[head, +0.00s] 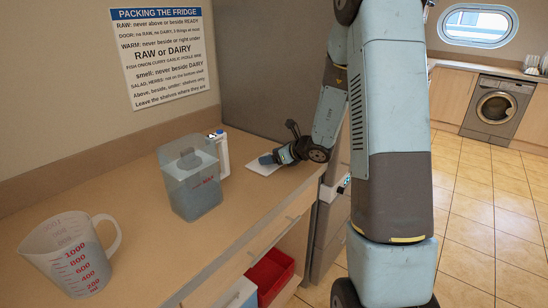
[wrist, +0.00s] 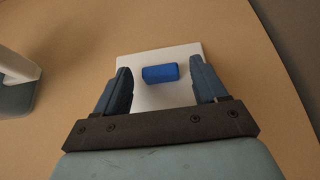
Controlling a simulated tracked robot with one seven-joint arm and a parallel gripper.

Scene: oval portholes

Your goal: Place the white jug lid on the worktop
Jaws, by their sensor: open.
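The white jug lid (wrist: 185,97) is a flat white square with a blue block-shaped grip (wrist: 160,73) on top. It lies flat on the worktop (wrist: 85,30), and in the head view the white lid (head: 262,169) shows beyond the clear jug. My gripper (wrist: 160,66) is open over the lid, one finger on each side of the blue grip with a gap at both sides. In the head view my gripper (head: 268,159) is low over the lid and hides part of it.
A measuring jug (head: 72,255) stands at the near left. A red bin (head: 270,277) sits below the worktop's front edge. The worktop between the two jugs is clear.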

